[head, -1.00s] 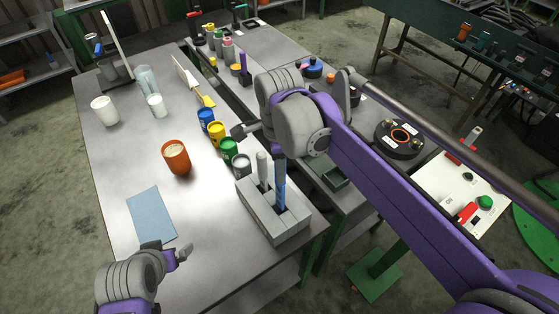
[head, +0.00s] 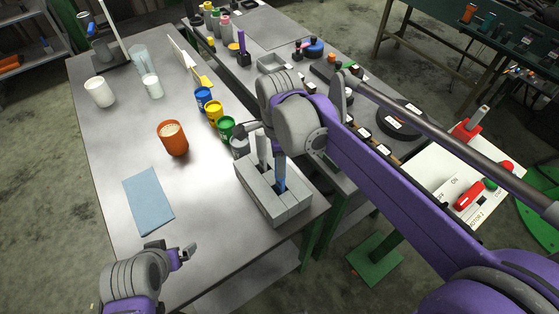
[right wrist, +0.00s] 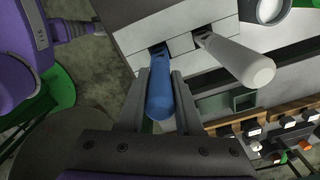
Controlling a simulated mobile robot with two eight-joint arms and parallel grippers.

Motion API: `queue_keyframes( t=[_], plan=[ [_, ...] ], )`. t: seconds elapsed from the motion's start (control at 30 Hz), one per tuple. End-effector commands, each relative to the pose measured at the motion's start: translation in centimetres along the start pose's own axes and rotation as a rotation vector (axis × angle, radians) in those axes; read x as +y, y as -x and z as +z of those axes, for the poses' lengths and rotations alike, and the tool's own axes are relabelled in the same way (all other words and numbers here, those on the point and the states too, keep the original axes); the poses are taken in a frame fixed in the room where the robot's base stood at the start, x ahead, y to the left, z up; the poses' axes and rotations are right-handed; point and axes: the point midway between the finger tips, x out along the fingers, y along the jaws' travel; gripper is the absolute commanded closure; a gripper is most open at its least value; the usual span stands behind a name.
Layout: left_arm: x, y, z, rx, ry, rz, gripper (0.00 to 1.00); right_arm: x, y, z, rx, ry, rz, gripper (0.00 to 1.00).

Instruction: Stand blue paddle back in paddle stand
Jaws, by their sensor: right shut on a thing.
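The blue paddle (right wrist: 160,92) stands upright with its lower end in a slot of the grey paddle stand (head: 283,207); in the head view its blue part (head: 281,185) shows just above the slot. My right gripper (right wrist: 158,88) is shut on its handle, one finger on each side. In the head view that gripper (head: 280,163) is right above the stand. A white paddle (right wrist: 235,60) stands in the neighbouring slot, apart from the fingers. My left gripper (head: 183,254) is low over the table's front, away from the stand; its jaw state is unclear.
A row of paint cans, blue (head: 203,98), yellow (head: 214,113) and green (head: 225,128), runs behind the stand. An orange container (head: 173,140) and a blue cloth (head: 148,201) lie to the left. The table between cloth and stand is clear.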

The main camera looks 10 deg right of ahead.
Motion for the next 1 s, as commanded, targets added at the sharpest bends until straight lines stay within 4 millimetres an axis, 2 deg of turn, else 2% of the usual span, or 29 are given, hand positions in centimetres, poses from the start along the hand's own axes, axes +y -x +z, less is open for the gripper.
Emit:
queue_keyframes(
  t=[0.13, 0.17, 0.33, 0.6, 0.73, 1.0],
  plan=[
    [0.0, 0.0, 0.0, 0.000, 0.000, 0.000, 0.00, 0.0, 0.1, 0.0, 0.000, 0.000, 0.000, 1.00],
    [0.0, 0.0, 0.0, 0.000, 0.000, 0.000, 0.00, 0.0, 0.1, 0.0, 0.000, 0.000, 0.000, 0.61],
    [0.0, 0.0, 0.0, 0.000, 0.000, 0.000, 0.00, 0.0, 0.1, 0.0, 0.000, 0.000, 0.000, 0.31],
    [0.0, 0.0, 0.0, 0.000, 0.000, 0.000, 0.00, 0.0, 0.1, 0.0, 0.000, 0.000, 0.000, 0.31],
    [0.0, 0.1, -0.1, 0.001, 0.000, 0.000, 0.00, 0.0, 0.9, 0.0, 0.000, 0.000, 0.000, 0.31],
    [0.0, 0.4, -0.5, 0.005, 0.000, 0.000, 0.00, 0.0, 6.1, 0.0, 0.000, 0.000, 0.000, 0.31]
  ],
)
